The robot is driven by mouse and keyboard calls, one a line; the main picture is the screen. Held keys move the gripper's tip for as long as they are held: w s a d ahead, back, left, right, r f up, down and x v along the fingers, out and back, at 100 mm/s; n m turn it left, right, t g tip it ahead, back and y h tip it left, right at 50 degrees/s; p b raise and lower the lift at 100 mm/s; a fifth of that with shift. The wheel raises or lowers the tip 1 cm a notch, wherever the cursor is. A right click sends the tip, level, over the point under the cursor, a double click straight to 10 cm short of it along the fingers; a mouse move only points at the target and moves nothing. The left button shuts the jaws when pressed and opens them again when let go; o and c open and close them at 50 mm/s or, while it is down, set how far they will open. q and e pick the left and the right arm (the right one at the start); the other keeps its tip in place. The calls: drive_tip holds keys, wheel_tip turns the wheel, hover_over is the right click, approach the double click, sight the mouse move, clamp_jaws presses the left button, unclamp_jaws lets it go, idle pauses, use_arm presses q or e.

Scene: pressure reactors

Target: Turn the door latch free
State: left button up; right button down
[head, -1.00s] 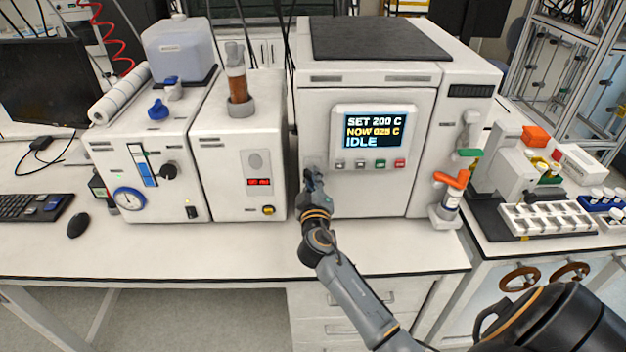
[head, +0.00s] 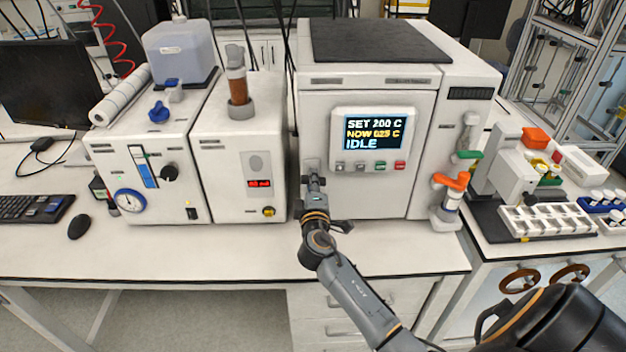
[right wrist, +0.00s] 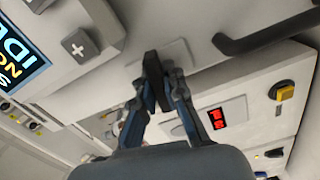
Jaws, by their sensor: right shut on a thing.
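The oven-like reactor (head: 372,195) stands mid-bench with its front door shut. The dark door latch (right wrist: 152,68) is a short bar by the door's left edge. In the head view my right gripper (head: 314,184) is at that edge, below and left of the display, and hides most of the latch. In the right wrist view my right gripper (right wrist: 154,85) has its two fingers closed on the latch, one on each side. My left gripper is not in view.
A dark bar handle (right wrist: 265,32) sticks out from the door in the right wrist view. The white unit with a red readout (head: 240,150) stands close on the left. An orange-topped valve (head: 450,182) is at right. The bench front is clear.

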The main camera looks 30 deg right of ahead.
idle(0.4)
drive_tip(key=c, duration=1.4)
unclamp_jaws()
drive_tip(key=shift+a, duration=0.1)
drive_tip(key=shift+s, duration=0.1)
drive_tip(key=v, duration=1.2)
drive_tip(key=shift+f, duration=0.1)
